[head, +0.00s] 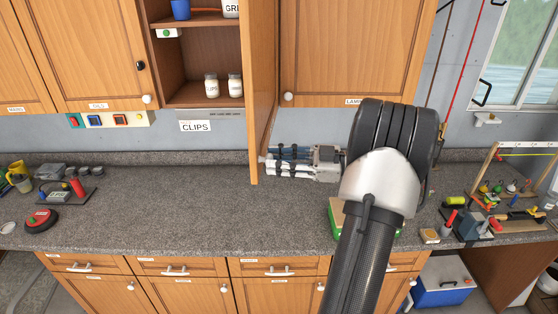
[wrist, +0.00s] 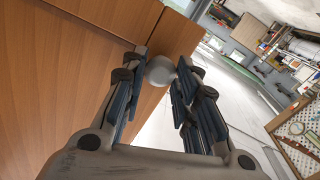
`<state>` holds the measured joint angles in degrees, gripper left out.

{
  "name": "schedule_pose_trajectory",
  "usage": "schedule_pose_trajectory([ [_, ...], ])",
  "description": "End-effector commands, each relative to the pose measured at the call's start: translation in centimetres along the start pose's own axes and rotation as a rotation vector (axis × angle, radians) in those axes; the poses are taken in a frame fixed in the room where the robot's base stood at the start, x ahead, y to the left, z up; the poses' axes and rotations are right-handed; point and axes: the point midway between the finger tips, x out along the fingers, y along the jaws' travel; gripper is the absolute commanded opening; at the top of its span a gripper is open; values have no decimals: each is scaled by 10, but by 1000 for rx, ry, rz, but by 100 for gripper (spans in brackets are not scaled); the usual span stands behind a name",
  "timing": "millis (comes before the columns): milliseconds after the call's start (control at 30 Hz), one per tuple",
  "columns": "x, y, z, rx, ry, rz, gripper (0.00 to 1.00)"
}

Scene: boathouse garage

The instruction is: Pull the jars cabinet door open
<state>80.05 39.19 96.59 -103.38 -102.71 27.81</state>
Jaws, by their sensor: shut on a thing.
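The cabinet door (head: 258,90) is wooden and stands swung out from the wall cabinet, almost edge-on in the head view. Behind it the cabinet (head: 200,95) is open, with white jars (head: 211,84) on its lower shelf. My gripper (head: 268,163) is at the door's lower end, to its right. In the wrist view the door's round pale knob (wrist: 160,70) sits between the fingertips, and my gripper (wrist: 162,75) is shut on it. The door's face (wrist: 60,80) fills the left of that view. No jars label is readable on the door.
The grey counter (head: 180,200) runs below and is clear in the middle. A red round object (head: 40,219) and small tools lie at left. A green-sided box (head: 336,222) is partly behind my arm. Tools and a rack (head: 510,190) are at right. Closed wall cabinets (head: 355,50) flank the open one.

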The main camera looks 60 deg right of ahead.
Motion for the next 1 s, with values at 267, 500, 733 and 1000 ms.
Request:
schedule_pose_trajectory([
  [267, 0, 0, -1, -2, 1, 0, 42],
  [500, 0, 0, 0, -1, 0, 0, 48],
  [733, -4, 0, 0, -1, 0, 1, 48],
  [1000, -50, 1, 0, -1, -1, 4, 48],
])
